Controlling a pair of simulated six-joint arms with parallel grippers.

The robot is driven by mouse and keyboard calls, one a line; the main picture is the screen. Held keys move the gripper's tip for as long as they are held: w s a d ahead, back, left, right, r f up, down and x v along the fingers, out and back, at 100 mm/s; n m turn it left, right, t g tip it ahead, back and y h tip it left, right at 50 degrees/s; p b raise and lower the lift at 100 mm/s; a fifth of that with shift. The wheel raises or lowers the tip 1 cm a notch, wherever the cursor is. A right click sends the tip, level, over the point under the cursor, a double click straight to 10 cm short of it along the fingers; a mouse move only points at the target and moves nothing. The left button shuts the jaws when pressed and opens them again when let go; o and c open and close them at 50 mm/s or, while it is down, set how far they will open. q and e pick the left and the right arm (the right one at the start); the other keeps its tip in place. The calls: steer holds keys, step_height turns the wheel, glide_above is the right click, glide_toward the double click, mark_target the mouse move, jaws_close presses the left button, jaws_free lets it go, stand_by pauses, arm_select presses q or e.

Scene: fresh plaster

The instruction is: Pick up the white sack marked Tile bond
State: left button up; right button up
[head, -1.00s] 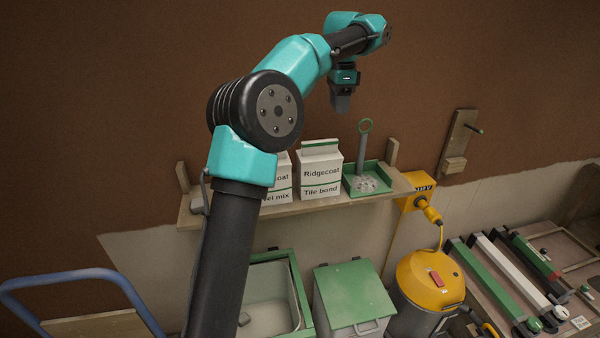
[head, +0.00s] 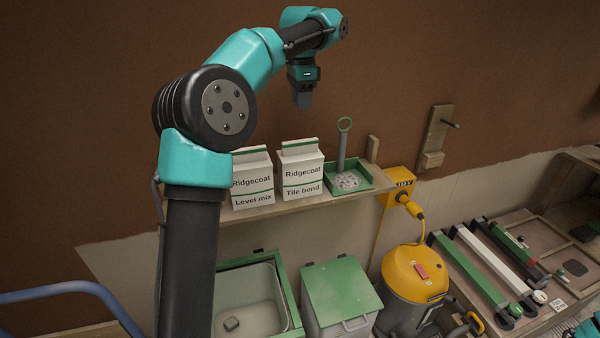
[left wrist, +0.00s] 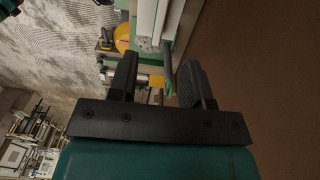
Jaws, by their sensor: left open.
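The white sack marked Tile bond (head: 302,174) stands upright on the wall shelf, with a green stripe and the word Ridgecoat on its front. A like sack marked Level mix (head: 252,184) stands just left of it. My left gripper (head: 304,103) points down, open and empty, above the Tile bond sack and apart from it. In the left wrist view my two fingers (left wrist: 158,78) are spread with nothing between them held. White shapes at the top of that view may be the sacks; no label is readable there. My right gripper is not clearly visible.
A green tray (head: 365,187) with an upright ring-handled tool (head: 342,150) stands right of the sack. The wooden shelf (head: 290,206) has an upright end post (head: 373,148). Below are a green-lidded bin (head: 340,290) and a yellow-topped vacuum (head: 415,272). A wall bracket (head: 434,135) is farther right.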

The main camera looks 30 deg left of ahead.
mark_target(300, 140)
arm_select(q)
step_height(300, 140, down, 8)
steer(key=shift+f, duration=0.15)
stand_by(0.4)
steer(key=shift+a+f, duration=0.15)
steer(key=shift+f, duration=2.45)
jaws_close()
steer(key=shift+r, duration=0.1)
